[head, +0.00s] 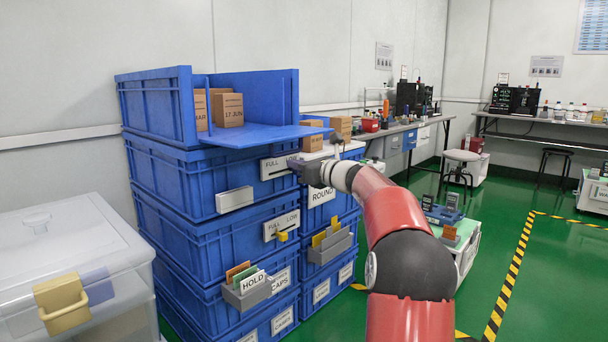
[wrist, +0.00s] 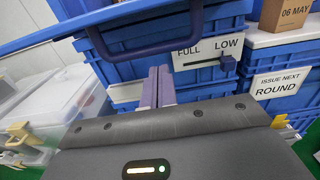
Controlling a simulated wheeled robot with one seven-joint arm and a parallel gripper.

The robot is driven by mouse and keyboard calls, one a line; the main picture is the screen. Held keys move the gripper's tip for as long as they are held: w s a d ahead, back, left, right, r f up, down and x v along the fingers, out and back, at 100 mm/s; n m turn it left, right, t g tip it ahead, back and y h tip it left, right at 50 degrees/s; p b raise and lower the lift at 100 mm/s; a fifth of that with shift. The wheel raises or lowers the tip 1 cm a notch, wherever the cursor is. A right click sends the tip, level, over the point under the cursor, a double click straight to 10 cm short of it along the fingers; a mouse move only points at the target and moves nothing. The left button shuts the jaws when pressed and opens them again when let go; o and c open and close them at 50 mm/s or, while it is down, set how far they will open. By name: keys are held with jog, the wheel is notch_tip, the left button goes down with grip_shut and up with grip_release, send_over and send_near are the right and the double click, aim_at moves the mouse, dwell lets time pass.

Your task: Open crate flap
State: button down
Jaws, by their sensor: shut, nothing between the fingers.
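The top blue crate (head: 156,112) on the stack has its front flap (head: 265,133) folded down, sticking out roughly level, so the front is open. In the wrist view the flap (wrist: 50,35) crosses the upper left as a blue slanting edge. A dark U-shaped handle (wrist: 150,47) hangs just beyond the fingertips; I cannot tell which part it is fixed to. My gripper (wrist: 158,75) is shut and empty. In the head view my gripper (head: 297,167) is just below the flap's right end, in front of the FULL/LOW label; contact cannot be told.
Cartons (head: 228,109) stand inside the open crate. Below are more blue crates (head: 180,180) with labels and card holders. A FULL/LOW slider plate (wrist: 207,52) is right of the fingers. A lidded clear bin (head: 70,250) stands left. Green floor on the right is partly clear.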

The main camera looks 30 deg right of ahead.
aim_at(290, 151)
jog(key=shift+w+r, duration=0.1)
jog(key=shift+r, duration=0.3)
jog(key=r+p, duration=0.1)
jog(key=p, duration=0.1)
jog(key=r+g+p, duration=0.1)
jog(key=p, duration=0.2)
jog(key=shift+s+r+p, duration=0.2)
jog(key=shift+r+p, duration=0.1)
jog(key=shift+r, duration=0.05)
jog(key=r+p, duration=0.2)
jog(key=p, duration=0.1)
jog(key=r+p, duration=0.1)
jog(key=shift+s+d+r, duration=0.1)
jog(key=shift+s+d, duration=0.05)
jog(key=shift+s, duration=0.1)
